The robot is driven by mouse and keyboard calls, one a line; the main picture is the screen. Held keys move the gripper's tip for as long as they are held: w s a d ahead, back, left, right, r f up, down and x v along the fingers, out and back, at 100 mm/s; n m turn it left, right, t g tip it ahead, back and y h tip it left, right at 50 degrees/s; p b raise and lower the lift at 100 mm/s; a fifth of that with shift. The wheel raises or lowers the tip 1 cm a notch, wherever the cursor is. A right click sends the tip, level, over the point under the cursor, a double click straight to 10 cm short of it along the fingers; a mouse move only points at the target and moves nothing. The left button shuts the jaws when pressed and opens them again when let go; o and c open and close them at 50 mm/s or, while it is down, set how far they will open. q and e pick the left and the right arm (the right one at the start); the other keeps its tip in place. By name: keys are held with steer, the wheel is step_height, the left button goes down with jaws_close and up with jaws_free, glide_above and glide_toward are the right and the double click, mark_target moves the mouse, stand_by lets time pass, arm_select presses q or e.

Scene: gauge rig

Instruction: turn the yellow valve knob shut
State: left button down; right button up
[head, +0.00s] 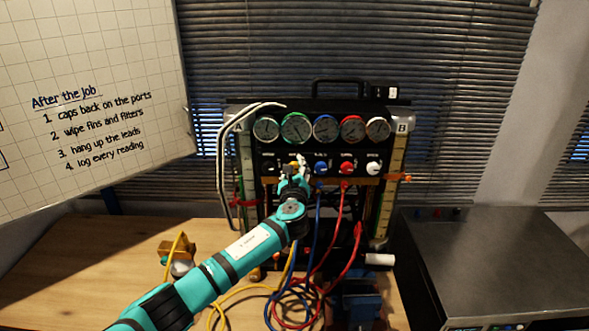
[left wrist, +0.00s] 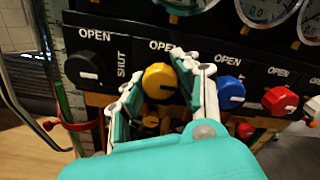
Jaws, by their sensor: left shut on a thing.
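The yellow valve knob (left wrist: 159,81) is on the black panel in the left wrist view, below a label reading OPEN. My left gripper (left wrist: 157,70) has one finger on each side of it and is shut on it. Its pointer mark cannot be made out, and the right finger covers the panel just right of it. In the head view my left gripper (head: 298,170) reaches up to the knob row and mostly hides the knob. My right gripper is not in view.
A black knob (left wrist: 85,68) is left of the yellow one; a blue knob (left wrist: 230,92) and a red knob (left wrist: 280,101) are right. Gauges (head: 326,128) sit above. Blue and red hoses (head: 335,270) hang in front. A dark metal box (head: 500,265) stands at right.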

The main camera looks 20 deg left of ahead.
arm_select(q)
steer(key=shift+f, duration=0.1)
stand_by(0.4)
steer(key=c, duration=0.9)
jaws_free()
steer(key=shift+c, duration=0.2)
steer(key=v, duration=1.2)
